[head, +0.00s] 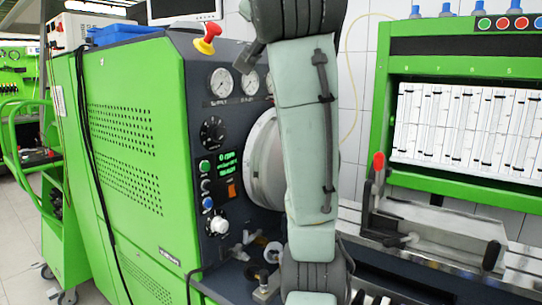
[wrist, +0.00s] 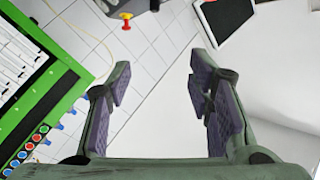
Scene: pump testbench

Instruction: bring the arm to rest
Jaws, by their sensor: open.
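My arm (head: 307,140) stands upright in the middle of the head view, in front of the green pump testbench (head: 130,150). Its gripper is out of the head view, above the top edge. In the wrist view my gripper (wrist: 160,85) is open, with its two padded fingers wide apart and nothing between them. Behind the fingers are white wall tiles and a pale surface. The arm hides part of the round silver disc (head: 264,160) on the bench's dark panel.
A red and yellow knob (head: 208,40) stands on the bench top near the arm. A green frame with white gauge tubes (head: 465,130) is at the right. A vise-like fixture with a red-tipped lever (head: 378,162) stands right of the arm. A green cart (head: 50,210) is far left.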

